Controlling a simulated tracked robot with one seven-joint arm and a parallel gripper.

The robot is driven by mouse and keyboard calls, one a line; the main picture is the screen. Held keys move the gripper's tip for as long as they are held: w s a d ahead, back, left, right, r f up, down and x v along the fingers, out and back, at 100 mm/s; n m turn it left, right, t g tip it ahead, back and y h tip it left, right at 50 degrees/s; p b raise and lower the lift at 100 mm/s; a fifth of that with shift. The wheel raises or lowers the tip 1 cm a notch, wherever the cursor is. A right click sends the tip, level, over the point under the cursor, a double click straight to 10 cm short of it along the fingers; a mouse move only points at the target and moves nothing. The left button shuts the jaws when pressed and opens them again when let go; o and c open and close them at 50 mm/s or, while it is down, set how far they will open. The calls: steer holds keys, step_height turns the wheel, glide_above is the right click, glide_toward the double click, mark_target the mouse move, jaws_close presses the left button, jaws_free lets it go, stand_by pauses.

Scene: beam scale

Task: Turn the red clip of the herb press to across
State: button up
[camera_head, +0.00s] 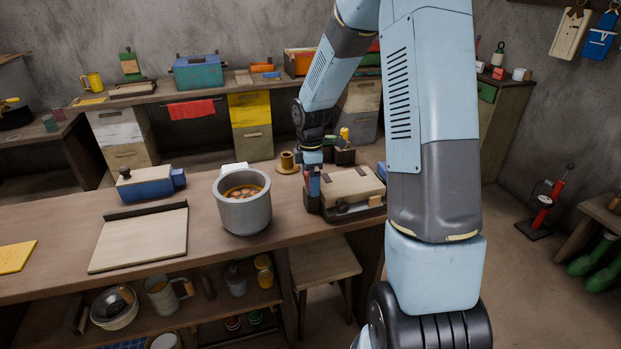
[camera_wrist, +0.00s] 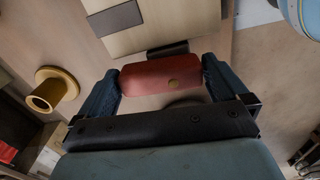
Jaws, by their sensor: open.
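The herb press (camera_head: 352,186), a low box with a pale wooden top, stands on the workbench right of the pot. Its pale panel (camera_wrist: 165,18) and dark fittings fill the top of the wrist view. The red clip (camera_wrist: 160,73), a rounded bar with a brass-coloured dot, lies left to right between my fingers in that view. My gripper (camera_head: 312,196) is at the press's left side, pointing down. In the wrist view my gripper (camera_wrist: 159,64) is open, with a finger at each end of the clip. I cannot tell whether the fingers touch it.
A grey pot (camera_head: 243,208) of soup stands close left of my gripper. A brass-coloured cup-like piece (camera_head: 287,161) stands behind; it also shows in the wrist view (camera_wrist: 48,92). A pale board (camera_head: 140,240) and a blue box (camera_head: 150,184) lie farther left. A stool (camera_head: 322,262) stands below.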

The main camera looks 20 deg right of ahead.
steer(key=c, duration=0.7)
steer(key=shift+o, duration=0.2)
steer(key=shift+m, duration=0.4)
steer(key=m, duration=0.3)
steer(key=shift+d+r, duration=0.1)
steer(key=shift+d, duration=0.1)
steer(key=m, duration=0.4)
steer(key=shift+s+d, duration=0.1)
steer(key=shift+d, duration=0.1)
steer(key=m, duration=0.5)
steer(key=shift+s+d, duration=0.15)
steer(key=shift+s, duration=0.05)
steer(key=shift+s+m, duration=0.2)
steer(key=shift+m, duration=1.8)
